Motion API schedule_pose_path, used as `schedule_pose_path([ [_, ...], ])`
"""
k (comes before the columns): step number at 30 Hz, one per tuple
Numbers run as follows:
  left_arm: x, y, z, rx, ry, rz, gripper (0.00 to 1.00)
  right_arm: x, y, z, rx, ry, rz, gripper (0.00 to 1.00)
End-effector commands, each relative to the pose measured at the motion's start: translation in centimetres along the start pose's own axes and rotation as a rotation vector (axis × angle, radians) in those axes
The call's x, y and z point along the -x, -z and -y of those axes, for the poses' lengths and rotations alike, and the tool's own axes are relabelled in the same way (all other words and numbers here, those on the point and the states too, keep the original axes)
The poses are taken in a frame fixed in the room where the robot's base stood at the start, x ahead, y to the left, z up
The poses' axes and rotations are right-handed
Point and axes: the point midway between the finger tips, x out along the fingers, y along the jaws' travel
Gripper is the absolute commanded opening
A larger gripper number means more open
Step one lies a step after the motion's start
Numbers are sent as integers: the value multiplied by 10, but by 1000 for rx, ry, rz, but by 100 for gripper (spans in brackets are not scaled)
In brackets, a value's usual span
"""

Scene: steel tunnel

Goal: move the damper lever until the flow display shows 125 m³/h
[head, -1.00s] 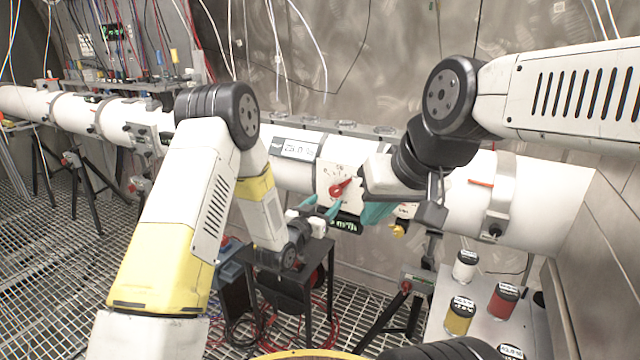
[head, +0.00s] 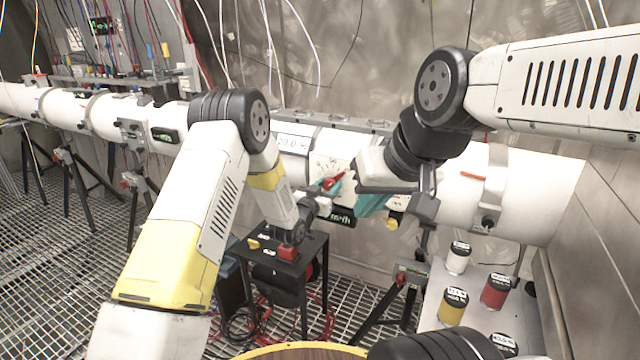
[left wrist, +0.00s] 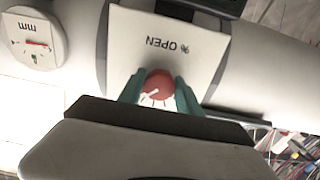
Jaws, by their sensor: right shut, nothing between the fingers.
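The damper lever (head: 331,183) is red and sits on a white scale plate (head: 330,163) on the pipe. In the left wrist view the red lever knob (left wrist: 159,84) lies before an upside-down "% OPEN" plate (left wrist: 165,45). My left gripper (head: 329,187) has its teal fingers on both sides of the lever; whether they press on it is unclear. My right gripper (head: 372,206) is shut and empty, just right of the plate.
A small black table (head: 285,262) stands below. Jars, including a red one (head: 495,290), stand on a grey bench at the right. A wall closes the right side.

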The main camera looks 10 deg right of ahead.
Motion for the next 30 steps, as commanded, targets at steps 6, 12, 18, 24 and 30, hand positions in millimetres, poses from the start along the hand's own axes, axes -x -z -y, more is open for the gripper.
schedule_pose_path([
  [6,0,0,0,0,0,0,0,0,0,0,0,0,0,0],
  [12,0,0,0,16,0,0,0,0,0,0,0,0,0,0],
  [18,0,0,1,93,2,0,0,0,0,0,0,0,0,0],
  [24,1,0,2,241,3,0,0,0,0,0,0,0,0,0],
  [30,1,0,1,423,2,1,0,0,0,0,0,0,0,0],
])
